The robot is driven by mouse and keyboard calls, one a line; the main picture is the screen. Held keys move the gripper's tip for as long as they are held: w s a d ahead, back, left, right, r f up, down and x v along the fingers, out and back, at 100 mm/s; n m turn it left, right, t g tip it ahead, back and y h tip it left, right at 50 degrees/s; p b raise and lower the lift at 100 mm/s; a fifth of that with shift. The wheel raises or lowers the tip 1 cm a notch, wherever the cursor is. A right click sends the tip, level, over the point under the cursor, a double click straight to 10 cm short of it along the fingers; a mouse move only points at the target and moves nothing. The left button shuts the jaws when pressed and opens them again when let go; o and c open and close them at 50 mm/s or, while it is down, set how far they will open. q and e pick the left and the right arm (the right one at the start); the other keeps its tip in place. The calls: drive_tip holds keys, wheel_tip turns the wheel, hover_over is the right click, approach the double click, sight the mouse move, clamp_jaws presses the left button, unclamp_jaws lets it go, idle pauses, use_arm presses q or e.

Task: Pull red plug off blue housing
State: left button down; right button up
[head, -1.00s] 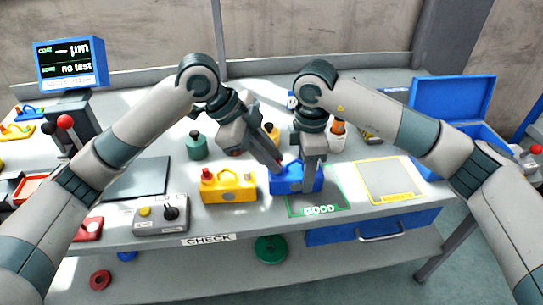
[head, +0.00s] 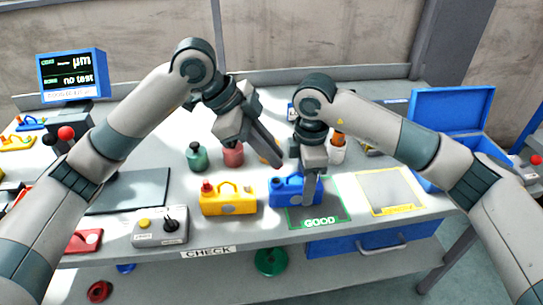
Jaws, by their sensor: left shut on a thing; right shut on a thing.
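The blue housing (head: 285,194) stands on the bench, over the left part of the green-outlined GOOD area (head: 320,219). My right gripper (head: 310,192) points down and is shut on the right part of the housing, hiding some of it. My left gripper (head: 277,161) is tilted down to the right, above the housing and apart from it. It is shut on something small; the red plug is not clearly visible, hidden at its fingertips. No red shows on top of the blue housing.
A yellow housing (head: 228,203) with a red plug (head: 207,188) stands just left of the blue one. Green (head: 197,157) and red (head: 233,154) bottles stand behind. A yellow-outlined area (head: 390,190) at right is clear. A control box (head: 160,226) sits at front left.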

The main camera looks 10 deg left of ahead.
idle(0.6)
drive_tip(key=o, duration=1.5)
drive_tip(key=shift+o, duration=0.2)
drive_tip(key=shift+r, duration=0.1)
wheel_tip(320, 180, up, 12)
